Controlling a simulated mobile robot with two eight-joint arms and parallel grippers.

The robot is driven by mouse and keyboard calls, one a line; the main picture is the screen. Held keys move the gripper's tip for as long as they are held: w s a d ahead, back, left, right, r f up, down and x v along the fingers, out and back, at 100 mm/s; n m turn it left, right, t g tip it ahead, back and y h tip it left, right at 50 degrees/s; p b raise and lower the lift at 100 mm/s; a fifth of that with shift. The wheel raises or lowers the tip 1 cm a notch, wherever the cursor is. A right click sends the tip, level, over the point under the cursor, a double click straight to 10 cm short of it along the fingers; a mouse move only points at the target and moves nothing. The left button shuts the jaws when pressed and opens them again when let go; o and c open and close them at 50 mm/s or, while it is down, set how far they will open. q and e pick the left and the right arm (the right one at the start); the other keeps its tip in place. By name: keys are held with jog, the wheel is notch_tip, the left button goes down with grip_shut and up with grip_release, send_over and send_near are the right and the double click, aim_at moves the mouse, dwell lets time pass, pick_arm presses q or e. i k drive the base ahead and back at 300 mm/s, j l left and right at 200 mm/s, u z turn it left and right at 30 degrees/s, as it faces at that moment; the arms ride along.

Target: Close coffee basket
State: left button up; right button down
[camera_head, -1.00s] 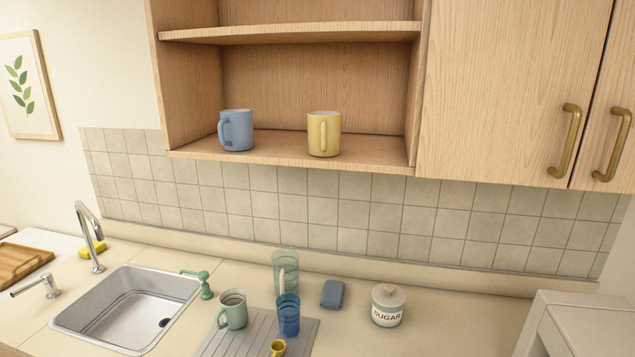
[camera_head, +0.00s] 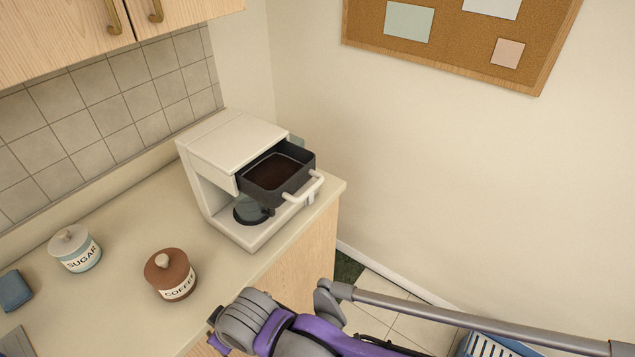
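The coffee basket (camera_head: 268,178) is a dark grey drawer with brown coffee grounds inside and a white handle (camera_head: 305,188) at its front. It is pulled out of the white coffee maker (camera_head: 235,140) and sticks out to the right. The coffee maker stands at the right end of the counter. A dark carafe (camera_head: 250,210) sits under the basket and is partly hidden. My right arm comes in at the bottom, and the end at the gripper (camera_head: 214,331) is below and left of the coffee maker, clear of the basket. Its fingers are too unclear to tell if open. My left gripper is not in view.
A brown coffee jar (camera_head: 170,275) and a sugar jar (camera_head: 75,249) stand on the counter (camera_head: 120,225) left of the coffee maker. A blue sponge (camera_head: 15,290) lies at the left edge. A wall with a corkboard (camera_head: 460,35) is at the right. A blue basket (camera_head: 490,345) stands on the floor.

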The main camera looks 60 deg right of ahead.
aim_at(271, 180)
jog(key=l+z, duration=0.1)
jog(key=z, duration=0.3)
jog(key=l+z, duration=0.1)
jog(key=z, duration=0.25)
jog(key=l+z, duration=0.1)
jog(key=z, duration=0.3)
jog(key=l+z, duration=0.1)
jog(key=z, duration=0.25)
jog(key=j+z, duration=0.1)
jog(key=z, duration=0.45)
jog(key=k+l, duration=0.05)
